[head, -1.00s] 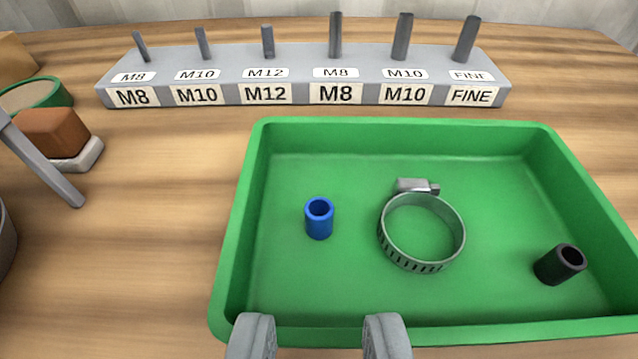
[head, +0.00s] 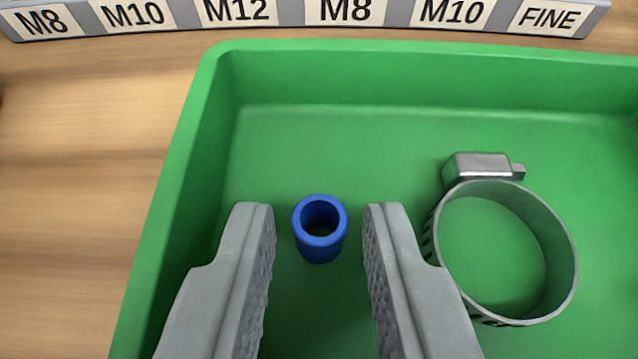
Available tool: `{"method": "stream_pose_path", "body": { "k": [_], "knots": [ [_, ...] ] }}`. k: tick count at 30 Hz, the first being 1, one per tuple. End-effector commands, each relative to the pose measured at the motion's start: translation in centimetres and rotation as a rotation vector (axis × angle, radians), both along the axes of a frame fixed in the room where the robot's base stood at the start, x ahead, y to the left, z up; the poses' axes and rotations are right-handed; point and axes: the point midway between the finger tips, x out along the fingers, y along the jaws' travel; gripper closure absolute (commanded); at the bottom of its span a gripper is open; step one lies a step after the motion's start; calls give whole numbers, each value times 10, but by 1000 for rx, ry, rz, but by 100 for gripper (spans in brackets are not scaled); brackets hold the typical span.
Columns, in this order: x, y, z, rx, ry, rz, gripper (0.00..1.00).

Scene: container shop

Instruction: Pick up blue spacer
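The blue spacer (head: 320,246) is a short hollow cylinder standing upright on the floor of the green tray (head: 172,210). My gripper (head: 318,225) is open, with one grey finger to the left of the spacer and one to the right. A gap shows between the spacer and each finger. Nothing is held. I cannot tell exactly how high the fingertips are above the tray floor.
A metal hose clamp (head: 560,250) lies in the tray just right of my right finger, which overlaps its left edge in the picture. The labelled rack (head: 290,14) stands behind the tray. Bare wooden table (head: 70,190) lies to the left.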

Motion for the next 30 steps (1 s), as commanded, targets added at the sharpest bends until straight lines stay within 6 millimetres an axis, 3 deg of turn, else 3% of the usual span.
{"method": "stream_pose_path", "body": {
  "k": [2, 5, 6, 20, 30],
  "knots": [
    [0, 0, 0, 0, 0, 0, 79],
    [0, 0, 0, 0, 0, 0, 99],
    [0, 0, 0, 0, 0, 0, 100],
    [0, 0, 6, 2, 0, -1, 100],
    [0, 0, 62, 4, -1, -1, 100]
  ]
}}
